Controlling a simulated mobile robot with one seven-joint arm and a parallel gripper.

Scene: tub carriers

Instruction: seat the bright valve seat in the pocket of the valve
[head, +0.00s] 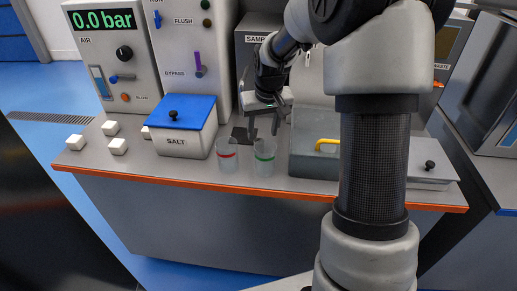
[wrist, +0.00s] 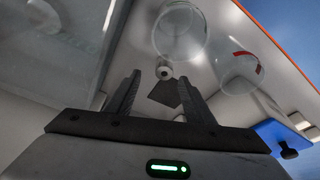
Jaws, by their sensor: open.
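My gripper (head: 263,133) is open and points down over the counter, behind the two clear cups. In the wrist view, my gripper (wrist: 160,78) has its fingers spread apart with nothing held between them. A small pale round piece with a dark centre (wrist: 164,70) shows between the fingertips, beside a dark square patch (wrist: 164,93). It may be the bright valve seat; I cannot tell for sure, nor its distance from the fingers. In the head view the dark patch (head: 240,133) lies left of the fingers. I cannot make out the valve or its pocket in either view.
A blue-lidded salt tub (head: 184,133) and several white cubes (head: 118,146) are left. A grey box (head: 308,164) with a yellow handle stands right. Control panels (head: 118,62) rise behind.

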